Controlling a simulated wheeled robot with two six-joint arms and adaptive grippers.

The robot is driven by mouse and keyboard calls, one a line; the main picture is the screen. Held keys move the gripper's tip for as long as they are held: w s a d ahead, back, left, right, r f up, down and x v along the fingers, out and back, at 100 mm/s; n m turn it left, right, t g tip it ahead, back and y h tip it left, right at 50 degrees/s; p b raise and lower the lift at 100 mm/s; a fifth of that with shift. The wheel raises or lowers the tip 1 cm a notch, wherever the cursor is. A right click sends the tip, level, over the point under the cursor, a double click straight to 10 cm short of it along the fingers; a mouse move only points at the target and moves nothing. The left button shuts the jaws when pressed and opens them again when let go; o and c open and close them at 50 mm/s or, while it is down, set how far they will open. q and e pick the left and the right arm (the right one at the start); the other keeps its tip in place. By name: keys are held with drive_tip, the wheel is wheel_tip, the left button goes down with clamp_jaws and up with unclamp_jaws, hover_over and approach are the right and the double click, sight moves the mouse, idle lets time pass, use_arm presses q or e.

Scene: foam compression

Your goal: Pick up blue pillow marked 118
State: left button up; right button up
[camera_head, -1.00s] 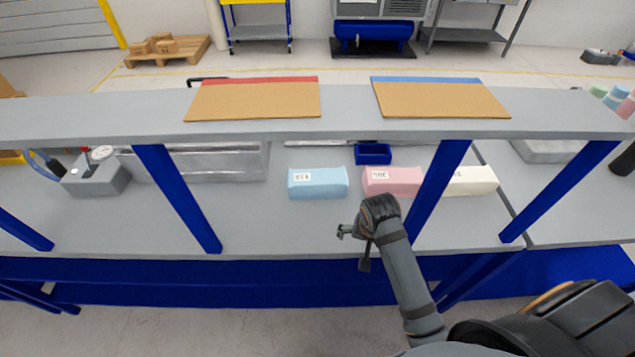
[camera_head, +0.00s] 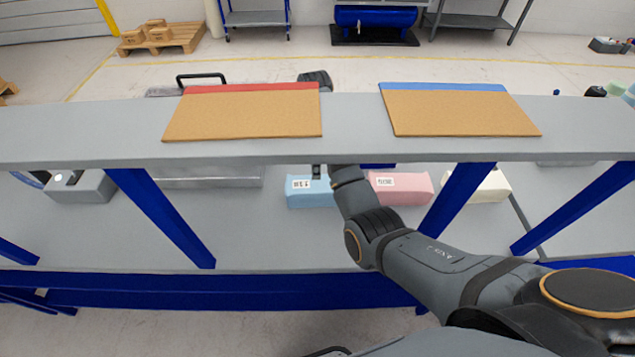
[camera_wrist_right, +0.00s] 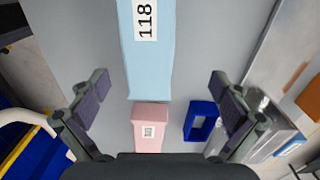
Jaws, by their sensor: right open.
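The light-blue pillow (camera_head: 303,197) marked 118 lies on the bench under the shelf in the head view. In the right wrist view the blue pillow (camera_wrist_right: 147,62) shows its 118 label, upper middle. My right gripper (camera_wrist_right: 159,79) is open and empty, its two fingers spread wide on either side of the pillow's near end; I cannot tell the height gap. In the head view my right arm reaches under the shelf and hides the pillow's right end and most of the gripper. My left gripper is not in view.
A pink pillow (camera_head: 402,187) and a cream pillow (camera_head: 490,188) lie to the right. A small blue tray (camera_wrist_right: 190,133) shows in the right wrist view. The grey shelf (camera_head: 350,130) with two brown boards (camera_head: 245,113) (camera_head: 460,112) overhangs the bench. Blue posts (camera_head: 165,220) stand in front.

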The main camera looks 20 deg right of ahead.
sight(318, 184)
drive_tip(key=shift+s+a+f+b, duration=0.15)
drive_tip(key=shift+s+f+b, duration=0.3)
drive_tip(key=shift+s+b, duration=0.2)
drive_tip(key=shift+s+a+f+b, duration=0.15)
drive_tip(key=shift+s+f+b, duration=0.25)
drive_tip(key=shift+s+b, duration=0.15)
drive_tip(key=f+b, duration=0.2)
drive_tip(key=shift+w+f, duration=0.2)
drive_tip(key=shift+f, duration=0.1)
drive_tip(key=shift+w+d+f, duration=0.1)
drive_tip(key=shift+w+f, duration=0.05)
drive_tip(key=shift+w, duration=0.15)
drive_tip(key=shift+s+d+f+p, duration=0.2)
drive_tip(key=shift+f+p, duration=0.45)
drive_tip(key=shift+p, duration=0.05)
drive_tip(key=shift+s+f+p, duration=0.15)
drive_tip(key=shift+s+f, duration=0.05)
drive_tip(key=shift+f, duration=0.45)
drive_tip(key=shift+s+f+p, duration=0.15)
drive_tip(key=shift+f, duration=0.8)
drive_tip(key=shift+w+f, duration=0.2)
drive_tip(key=shift+f, duration=0.05)
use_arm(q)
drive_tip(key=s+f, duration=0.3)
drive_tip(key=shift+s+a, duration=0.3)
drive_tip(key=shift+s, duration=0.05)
use_arm(e)
drive_tip(key=shift+s+r, duration=0.1)
drive_tip(key=c, duration=0.8)
